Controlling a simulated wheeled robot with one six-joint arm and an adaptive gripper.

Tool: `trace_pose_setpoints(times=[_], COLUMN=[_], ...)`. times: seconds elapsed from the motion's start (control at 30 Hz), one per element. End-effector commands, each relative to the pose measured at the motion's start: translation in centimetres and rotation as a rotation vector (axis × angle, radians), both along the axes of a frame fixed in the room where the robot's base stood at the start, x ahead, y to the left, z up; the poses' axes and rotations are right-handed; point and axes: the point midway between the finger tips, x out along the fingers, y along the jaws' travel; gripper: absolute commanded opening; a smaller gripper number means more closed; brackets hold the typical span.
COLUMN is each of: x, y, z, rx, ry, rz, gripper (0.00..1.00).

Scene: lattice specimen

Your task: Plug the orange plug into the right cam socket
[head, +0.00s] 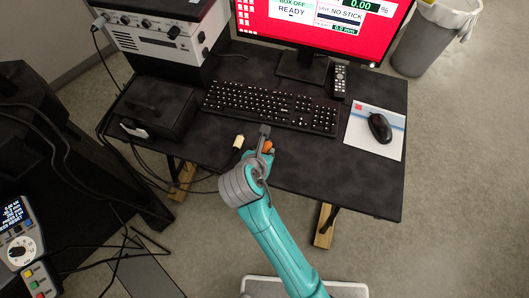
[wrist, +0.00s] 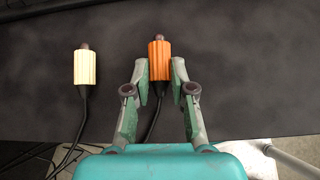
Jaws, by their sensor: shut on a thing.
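The orange plug (wrist: 160,62) is between the two fingers of my gripper (wrist: 160,70), upright in the wrist view, its dark tip pointing to the top. A black cable runs down from it. In the head view my gripper (head: 266,137) is over the front part of the dark desk, and a bit of the orange plug (head: 268,147) shows beside it. A white and black box (head: 160,45) at the back left has round dark fittings on its front and a cable at its left end. I cannot tell which fitting is the right cam socket.
A cream plug (wrist: 85,67) with a black cable lies left of my gripper; it also shows in the head view (head: 239,141). A keyboard (head: 270,107), a black case (head: 155,107), a monitor (head: 318,22), a remote (head: 340,80) and a mouse (head: 380,128) are on the desk (head: 330,180).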

Motion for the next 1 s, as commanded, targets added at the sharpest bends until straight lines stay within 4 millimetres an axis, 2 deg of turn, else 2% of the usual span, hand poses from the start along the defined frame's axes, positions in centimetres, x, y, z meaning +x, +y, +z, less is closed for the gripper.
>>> trace_pose_setpoints(times=[0.7, 1.0], x=[0.0, 0.0], y=[0.0, 0.0], z=[3.6, 3.9], rx=[0.0, 0.0], ry=[0.0, 0.001], rz=[0.0, 0.001], gripper=[0.0, 0.0])
